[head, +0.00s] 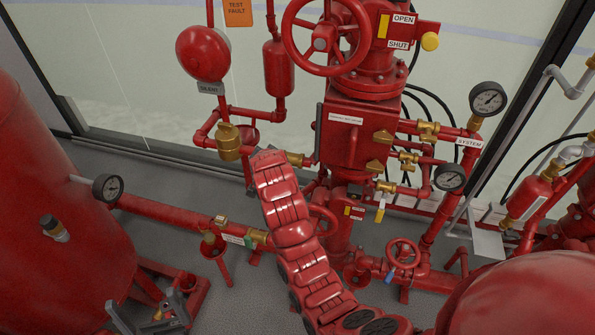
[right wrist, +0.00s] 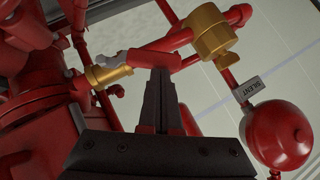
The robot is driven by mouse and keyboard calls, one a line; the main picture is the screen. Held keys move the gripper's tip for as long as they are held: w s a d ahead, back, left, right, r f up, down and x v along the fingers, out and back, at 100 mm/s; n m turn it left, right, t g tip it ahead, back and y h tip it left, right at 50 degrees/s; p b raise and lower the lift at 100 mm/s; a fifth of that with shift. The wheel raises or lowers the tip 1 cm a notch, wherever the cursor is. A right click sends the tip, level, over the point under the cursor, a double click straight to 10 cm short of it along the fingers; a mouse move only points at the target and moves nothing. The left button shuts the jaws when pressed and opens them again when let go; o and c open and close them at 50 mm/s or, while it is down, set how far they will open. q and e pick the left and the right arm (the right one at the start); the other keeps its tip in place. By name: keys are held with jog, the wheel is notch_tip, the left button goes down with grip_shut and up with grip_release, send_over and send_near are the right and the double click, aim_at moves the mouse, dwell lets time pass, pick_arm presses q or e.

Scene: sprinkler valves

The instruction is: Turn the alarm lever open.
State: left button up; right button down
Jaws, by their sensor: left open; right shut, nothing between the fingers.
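A brass valve (head: 295,158) sits on the red pipe left of the main valve body; it also shows in the right wrist view (right wrist: 108,75). Beside it in that view is a grey metal piece (right wrist: 122,57) with a red bar, which looks like the alarm lever. My right gripper (right wrist: 157,85) is shut and empty, its tips at or very near the red bar; contact is unclear. In the head view my right arm hides most of that spot. My left gripper (head: 162,312) is open and empty at the lower left, far from the valve.
A brass cup-shaped fitting (head: 228,142) and a red bell (head: 203,53) with a SILENT tag (head: 210,88) are close to my right gripper. Gauges, pipes and a handwheel (head: 325,35) crowd the right and top. A large red tank (head: 60,200) stands left.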

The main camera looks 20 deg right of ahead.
jog(key=w+a+f+n+g+h+b, duration=0.2)
jog(key=a+f+g+h+b, duration=0.1)
jog(key=b, duration=0.4)
jog(key=shift+w+f+n+h+b, duration=0.15)
jog(key=shift+f+n+h+b, duration=0.25)
jog(key=shift+f, duration=0.45)
